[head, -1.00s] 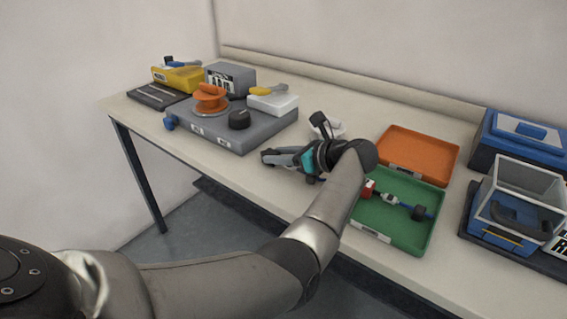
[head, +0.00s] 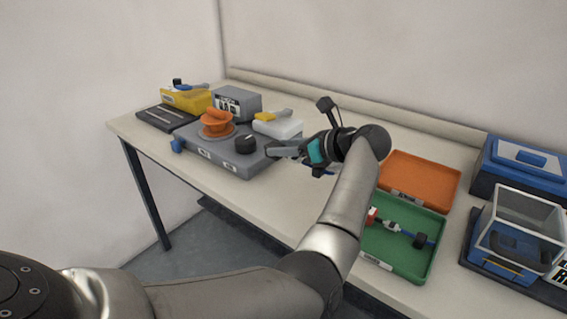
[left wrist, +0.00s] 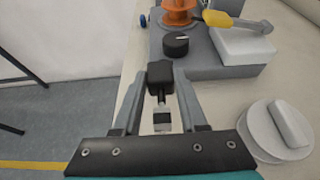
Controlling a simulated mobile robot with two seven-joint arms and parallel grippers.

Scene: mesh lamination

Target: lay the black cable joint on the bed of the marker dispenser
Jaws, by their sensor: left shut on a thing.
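The black cable joint (left wrist: 160,75) is a black block with a thin metal stem and a pale and dark end piece. My left gripper (left wrist: 159,78) is shut on it, one finger on each side. In the head view my left gripper (head: 275,150) is at the right end of a grey unit (head: 225,153) with an orange spool (head: 216,122) and a black knob (head: 245,145); this looks like the marker dispenser. It also shows ahead of the fingers in the left wrist view (left wrist: 205,57). The joint is not clear in the head view. My right gripper is not in view.
A white round thing (left wrist: 275,130) is right of my gripper. A green tray (head: 400,258) with coloured parts, an orange tray (head: 420,180) and a clear-lidded box (head: 515,230) stand to the right.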

